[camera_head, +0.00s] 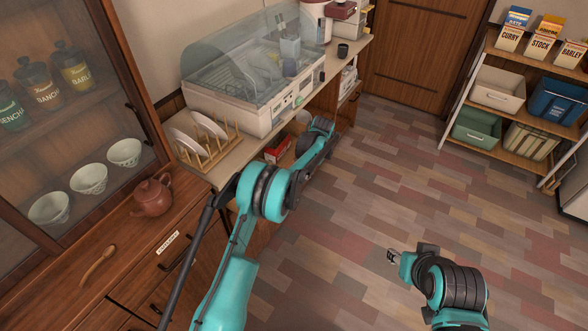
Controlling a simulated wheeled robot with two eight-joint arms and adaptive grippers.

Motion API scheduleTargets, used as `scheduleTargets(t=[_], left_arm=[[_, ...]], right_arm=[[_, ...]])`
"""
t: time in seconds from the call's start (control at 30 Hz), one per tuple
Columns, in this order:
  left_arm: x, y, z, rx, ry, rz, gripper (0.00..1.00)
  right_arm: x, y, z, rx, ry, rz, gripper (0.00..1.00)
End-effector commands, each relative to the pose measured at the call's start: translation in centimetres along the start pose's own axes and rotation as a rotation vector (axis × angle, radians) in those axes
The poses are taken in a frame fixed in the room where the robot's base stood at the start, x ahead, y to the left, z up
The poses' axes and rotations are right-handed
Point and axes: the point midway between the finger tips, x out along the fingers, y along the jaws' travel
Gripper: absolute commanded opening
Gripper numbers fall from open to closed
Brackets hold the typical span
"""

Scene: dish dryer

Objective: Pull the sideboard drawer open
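The wooden sideboard (62,285) stands at the lower left. Its upper drawer front (148,268) carries a pale label (167,242) and a dark bar handle (176,257); the drawer looks shut. My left arm crosses the middle of the view, in front of part of the sideboard. Its dark far end, my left gripper (320,125), is well beyond the drawer handle and away from it; its fingers are not clear. My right gripper (392,256) is small, over open floor right of centre, far from the drawer. Nothing shows in it, and its finger gap is too small to judge.
A brown teapot (152,196) and a wooden spoon (96,266) rest on the sideboard top. Behind are a plate rack (205,150) and a dish dryer (232,107) on a counter. Shelves (515,130) with bins stand at right. The floor (425,185) between is clear.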

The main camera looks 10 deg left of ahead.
Motion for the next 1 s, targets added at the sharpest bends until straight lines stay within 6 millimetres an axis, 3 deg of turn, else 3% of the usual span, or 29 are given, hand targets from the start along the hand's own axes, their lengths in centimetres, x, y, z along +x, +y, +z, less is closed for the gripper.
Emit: scheduleTargets(t=[0.2, 0.43, 0.7, 1.0], left_arm=[[-1.1, 5.7, 0.0, 0.003, 0.001, 0.000, 0.00], [-1.9, 9.8, 0.0, 0.002, 0.000, 0.000, 0.00], [-2.3, 12.1, 0.0, 0.000, 0.000, 0.000, 0.00], [-2.3, 12.5, 0.0, -0.001, 0.000, 0.001, 0.00]], right_arm=[[-0.3, 0.0, -0.2, 0.000, 0.000, 0.000, 0.40], [-0.5, 0.0, -0.3, 0.000, 0.000, 0.000, 0.40], [-0.6, 0.0, -0.4, 0.000, 0.000, 0.000, 0.40], [-0.6, 0.0, -0.4, 0.000, 0.000, 0.000, 0.40]])
